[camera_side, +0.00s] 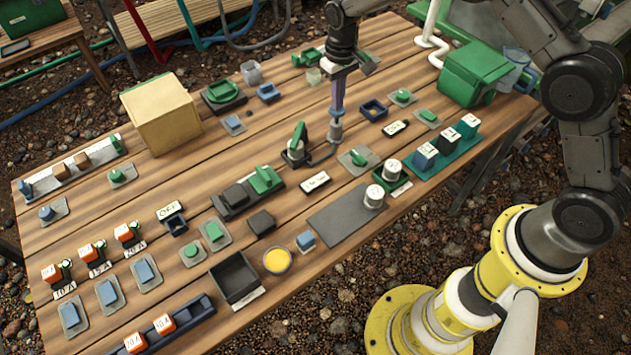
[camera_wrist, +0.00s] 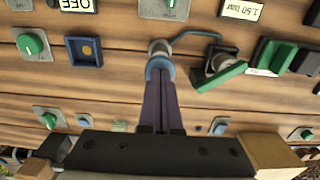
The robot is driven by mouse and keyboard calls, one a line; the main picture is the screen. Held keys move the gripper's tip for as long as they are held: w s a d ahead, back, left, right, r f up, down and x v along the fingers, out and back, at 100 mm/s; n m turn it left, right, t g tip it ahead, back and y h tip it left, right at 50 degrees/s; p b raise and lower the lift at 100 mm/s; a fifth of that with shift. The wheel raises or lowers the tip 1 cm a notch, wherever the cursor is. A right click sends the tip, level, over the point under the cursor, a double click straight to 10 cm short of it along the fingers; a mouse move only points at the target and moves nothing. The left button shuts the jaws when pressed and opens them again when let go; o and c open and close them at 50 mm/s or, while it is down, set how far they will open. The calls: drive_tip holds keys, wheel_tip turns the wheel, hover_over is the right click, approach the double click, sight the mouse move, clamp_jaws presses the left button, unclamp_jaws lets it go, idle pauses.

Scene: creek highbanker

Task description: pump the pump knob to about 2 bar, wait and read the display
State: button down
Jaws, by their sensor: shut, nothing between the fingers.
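The pump knob (camera_side: 335,131) is a small grey-blue upright cylinder near the middle of the wooden table. In the wrist view its blue collar and grey part (camera_wrist: 159,65) show just past my fingertips. My gripper (camera_side: 337,110) points straight down with its purple fingers shut and empty, its tips at the top of the knob. The fingers also fill the middle of the wrist view (camera_wrist: 160,85). Whether the tips press on the knob, I cannot tell. The display (camera_wrist: 242,9) is upside down and cut at the edge; it appears to read 1.50 bar. In the side view the display (camera_side: 315,182) is too small to read.
A dark hose joins the knob to a green-handled lever (camera_side: 298,143) close to its left. A blue tray (camera_side: 373,110) and a display reading OFF (camera_wrist: 77,5) lie nearby. A wooden block (camera_side: 160,112) and green box (camera_side: 475,74) stand farther off. Many small fixtures crowd the table.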

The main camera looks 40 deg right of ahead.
drive_tip(key=shift+f, duration=0.8)
drive_tip(key=shift+r, duration=1.8)
